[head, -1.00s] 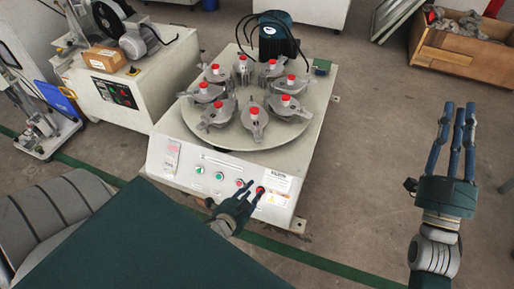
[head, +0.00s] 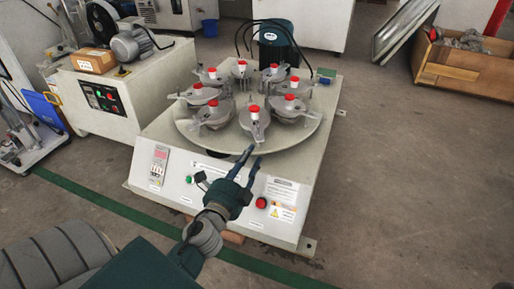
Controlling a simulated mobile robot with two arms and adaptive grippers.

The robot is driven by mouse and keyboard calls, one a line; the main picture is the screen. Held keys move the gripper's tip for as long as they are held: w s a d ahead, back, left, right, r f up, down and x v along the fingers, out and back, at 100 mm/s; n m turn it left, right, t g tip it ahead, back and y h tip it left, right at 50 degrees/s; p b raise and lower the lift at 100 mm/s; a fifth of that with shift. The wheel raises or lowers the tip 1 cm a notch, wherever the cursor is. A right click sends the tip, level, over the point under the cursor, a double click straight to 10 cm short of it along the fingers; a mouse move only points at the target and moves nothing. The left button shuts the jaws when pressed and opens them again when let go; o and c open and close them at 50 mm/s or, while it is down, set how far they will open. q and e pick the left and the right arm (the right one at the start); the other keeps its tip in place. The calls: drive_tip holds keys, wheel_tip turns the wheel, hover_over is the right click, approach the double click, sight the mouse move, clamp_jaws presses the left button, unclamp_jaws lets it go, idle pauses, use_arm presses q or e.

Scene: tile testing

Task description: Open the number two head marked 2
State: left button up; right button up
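The tile testing machine (head: 150,145) has a round turntable (head: 205,141) carrying several grey heads with red caps. The nearest head (head: 254,125) is at the front middle; another head (head: 213,116) is to its left and one (head: 290,107) to its right. I cannot read any number on the heads, so I cannot tell which is marked 2. My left gripper (head: 248,156) is open and empty, fingers spread, over the front control panel. Its fingertips appear just below the nearest head, near the turntable's front rim; I see no contact. My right gripper is out of view.
The front panel has a display (head: 159,156), a green button (head: 189,180) and a red button (head: 261,202). A blue-black motor (head: 276,42) stands behind the turntable. Another machine (head: 90,78) is at the left. The floor on the right is clear up to a wooden crate (head: 460,72).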

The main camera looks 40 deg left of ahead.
use_arm(q)
drive_tip(key=b+x, duration=0.1)
drive_tip(key=x, duration=0.6)
drive_tip(key=shift+f, duration=0.1)
drive_tip(key=shift+s, duration=0.1)
clamp_jaws()
